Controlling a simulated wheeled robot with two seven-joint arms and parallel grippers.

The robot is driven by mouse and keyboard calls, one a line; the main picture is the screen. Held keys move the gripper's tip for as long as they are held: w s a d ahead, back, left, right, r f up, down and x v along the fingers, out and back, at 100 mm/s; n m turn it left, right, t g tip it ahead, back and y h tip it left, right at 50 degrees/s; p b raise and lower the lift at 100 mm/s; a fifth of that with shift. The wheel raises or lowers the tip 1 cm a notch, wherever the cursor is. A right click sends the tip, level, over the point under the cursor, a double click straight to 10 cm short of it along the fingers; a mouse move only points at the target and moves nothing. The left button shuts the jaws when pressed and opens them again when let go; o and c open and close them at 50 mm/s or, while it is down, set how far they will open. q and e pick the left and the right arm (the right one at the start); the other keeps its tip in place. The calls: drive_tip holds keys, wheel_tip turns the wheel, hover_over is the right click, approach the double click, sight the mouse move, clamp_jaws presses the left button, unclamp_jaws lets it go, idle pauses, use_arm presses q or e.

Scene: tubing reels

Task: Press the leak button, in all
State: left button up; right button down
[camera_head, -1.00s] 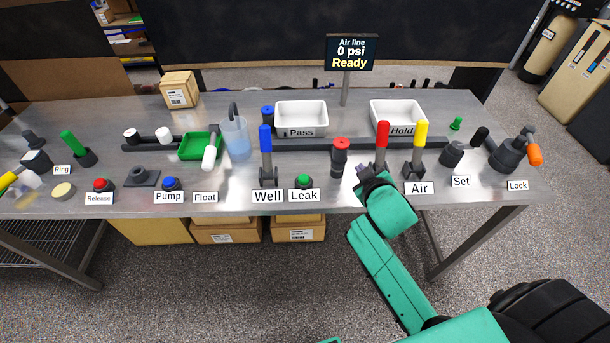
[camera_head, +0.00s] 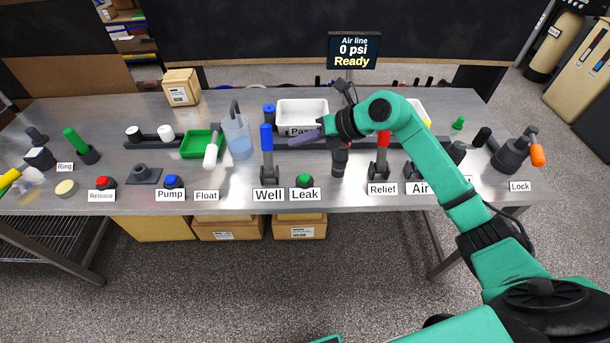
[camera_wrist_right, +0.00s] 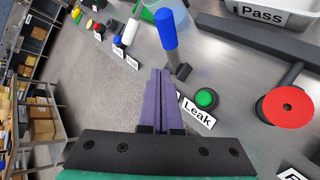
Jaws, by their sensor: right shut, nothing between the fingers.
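The leak button (camera_head: 305,180) is a green dome in a dark base near the table's front edge, behind its "Leak" label (camera_head: 305,194). In the right wrist view the green button (camera_wrist_right: 206,98) shows just right of my fingers, uncovered. My right gripper (camera_head: 297,143) is shut and empty, its purple fingers together and pointing left in the head view. It is raised above the table, in front of the Pass tray and beyond the button, apart from the button. The closed fingers also show in the right wrist view (camera_wrist_right: 160,75). My left gripper is not in view.
The blue-handled Well lever (camera_head: 267,140) stands upright just left of the button. A red-topped dark fitting stands to the right, its red top (camera_wrist_right: 287,107) clear in the wrist view. The Relief lever (camera_head: 382,160) is farther right. The screen (camera_head: 353,50) reads 0 psi, Ready.

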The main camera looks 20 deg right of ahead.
sight(308, 179)
drive_tip(key=shift+s+d+f+g+h, duration=0.15)
drive_tip(key=shift+d+f+h, duration=0.2)
drive_tip(key=shift+d, duration=0.2)
drive_tip(key=shift+d+f+g+h, duration=0.15)
drive_tip(key=shift+d+f+h, duration=0.15)
drive_tip(key=shift+d, duration=0.2)
drive_tip(key=shift+f, duration=0.15)
wheel_tip(308, 179, down, 8)
drive_tip(key=b, duration=0.6)
drive_tip(key=shift+f, duration=0.25)
drive_tip(key=shift+f+b, duration=0.15)
drive_tip(key=shift+b, duration=0.2)
idle(0.5)
drive_tip(key=shift+f, duration=0.3)
drive_tip(key=shift+f+b, duration=0.5)
drive_tip(key=shift+b, duration=0.15)
idle(0.4)
drive_tip(key=shift+a+r+p, duration=0.1)
drive_tip(key=shift+r+p, duration=0.6)
drive_tip(key=shift+r, duration=0.25)
